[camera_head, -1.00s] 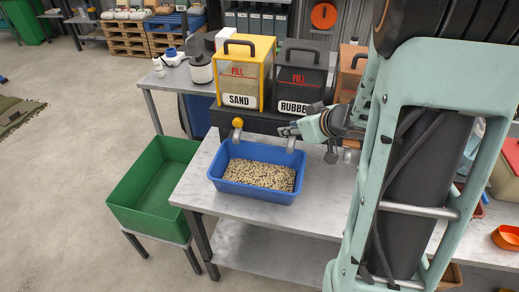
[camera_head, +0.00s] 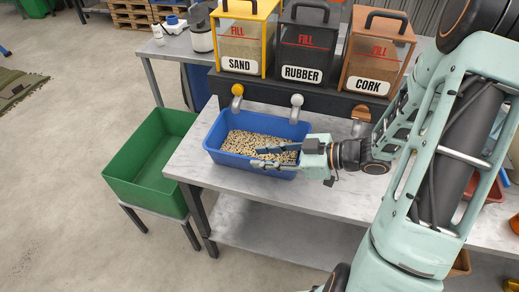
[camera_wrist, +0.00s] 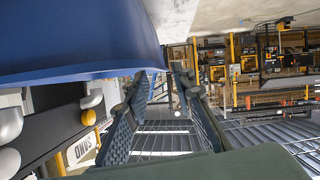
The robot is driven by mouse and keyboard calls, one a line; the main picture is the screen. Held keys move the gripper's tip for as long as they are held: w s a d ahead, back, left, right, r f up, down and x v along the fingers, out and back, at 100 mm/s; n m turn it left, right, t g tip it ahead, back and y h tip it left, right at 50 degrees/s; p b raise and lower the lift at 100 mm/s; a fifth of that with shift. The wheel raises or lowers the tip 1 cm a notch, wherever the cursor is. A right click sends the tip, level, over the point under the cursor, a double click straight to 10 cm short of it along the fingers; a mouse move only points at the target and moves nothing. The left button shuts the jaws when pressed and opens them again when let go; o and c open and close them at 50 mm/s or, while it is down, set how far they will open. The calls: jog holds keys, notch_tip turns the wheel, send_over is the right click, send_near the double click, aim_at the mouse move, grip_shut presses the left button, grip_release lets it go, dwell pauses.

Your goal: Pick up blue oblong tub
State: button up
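The blue oblong tub (camera_head: 232,159) stands upright on the grey workbench below the dispensers, with tan, speckled granules (camera_head: 243,143) inside. My gripper (camera_head: 258,158) is at the tub's right front part, fingers pointing left across the picture and hiding part of its near wall and contents. In the wrist view the tub's blue side (camera_wrist: 75,35) fills the upper left, close to the fingers. The two fingers (camera_wrist: 168,105) are apart, and distant background shows between them. I cannot tell whether they touch the tub.
Sand (camera_head: 245,45), rubber (camera_head: 305,50) and cork (camera_head: 375,58) dispensers stand behind the tub, with spouts (camera_head: 297,101) close above its back edge. A green bin (camera_head: 150,165) stands left of the workbench (camera_head: 215,185). The bench in front of the tub is clear.

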aim_at(243, 158)
jog(key=x, duration=0.6)
jog(key=shift+w+a+f, duration=0.1)
jog(key=shift+a+f, duration=0.1)
jog(key=shift+f, duration=0.05)
jog(key=shift+c, duration=0.3)
grip_shut()
